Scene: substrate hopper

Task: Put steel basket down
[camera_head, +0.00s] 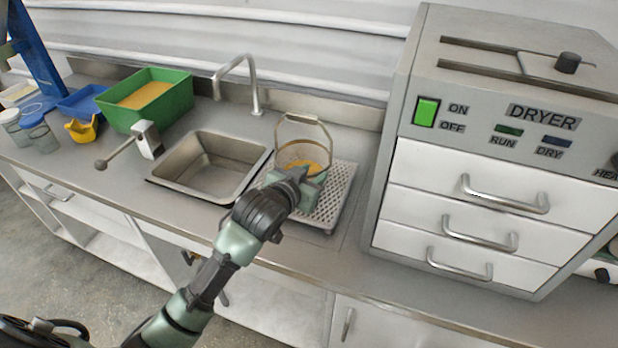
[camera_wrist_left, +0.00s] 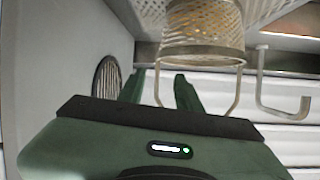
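The steel basket (camera_head: 303,157) is a round mesh basket with orange-brown contents and a raised loop handle. It looks upright on the perforated drain tray (camera_head: 334,203), right of the sink. In the left wrist view, which is turned over, the basket (camera_wrist_left: 203,42) is at the top against the perforated surface. My left gripper (camera_head: 302,180) is in front of the basket in the head view and hides part of it. Its two fingers (camera_wrist_left: 162,90) show apart in the wrist view, with one side of the handle between them in the picture; I see no grip. My right gripper is out of view.
The sink (camera_head: 208,168) and faucet (camera_head: 243,80) are left of the basket. The grey dryer (camera_head: 410,155) with drawers stands close on the right. A green bin (camera_head: 178,103), a yellow scoop (camera_head: 82,130) and jars stand at the far left.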

